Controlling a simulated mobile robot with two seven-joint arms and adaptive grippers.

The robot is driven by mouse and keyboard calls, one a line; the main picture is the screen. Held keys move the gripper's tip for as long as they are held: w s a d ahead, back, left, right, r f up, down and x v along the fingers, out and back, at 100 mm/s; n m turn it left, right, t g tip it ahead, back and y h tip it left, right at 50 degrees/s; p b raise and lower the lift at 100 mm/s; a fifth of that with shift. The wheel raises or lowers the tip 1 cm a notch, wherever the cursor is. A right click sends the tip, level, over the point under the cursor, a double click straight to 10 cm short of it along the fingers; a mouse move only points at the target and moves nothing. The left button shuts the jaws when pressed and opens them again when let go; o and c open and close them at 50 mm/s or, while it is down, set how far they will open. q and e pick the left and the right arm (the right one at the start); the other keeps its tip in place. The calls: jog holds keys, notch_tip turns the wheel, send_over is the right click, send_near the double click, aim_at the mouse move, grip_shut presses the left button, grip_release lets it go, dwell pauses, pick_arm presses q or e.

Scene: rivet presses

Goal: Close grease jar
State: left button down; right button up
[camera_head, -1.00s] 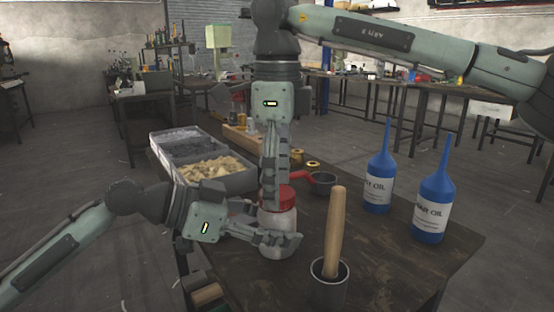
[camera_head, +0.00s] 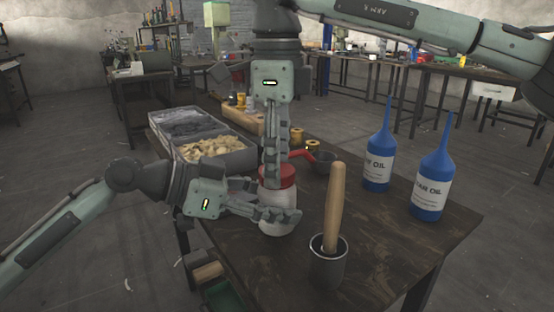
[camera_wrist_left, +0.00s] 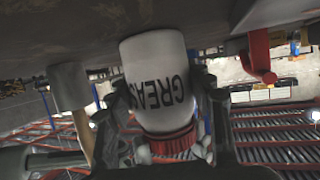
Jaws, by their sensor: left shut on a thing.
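The white grease jar (camera_head: 277,221) stands upright at the near left part of the table, a red lid (camera_head: 286,176) on its top. The left wrist view shows the jar (camera_wrist_left: 154,75) upside down in the picture, with its lettering and the red lid (camera_wrist_left: 168,143) at its lower end. My left gripper (camera_head: 262,213) is shut on the jar body from the side. My right gripper (camera_head: 274,178) points straight down at the lid, its fingers in front of part of it. It is seen edge-on, so its opening is unclear. Whether the lid is fully seated is unclear.
A dark cup with a wooden-handled tool (camera_head: 335,215) stands close on the right of the jar. Two blue oil bottles (camera_head: 379,172) (camera_head: 432,190) stand farther right. The table's front right is clear.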

jog(key=o, duration=0.5)
jog(key=shift+r, duration=0.1)
notch_tip(320, 180, up, 12)
dwell(0.5)
pick_arm(q)
jog(key=c, duration=0.6)
grip_release()
jog(key=shift+o, duration=0.2)
jog(key=v, duration=1.2)
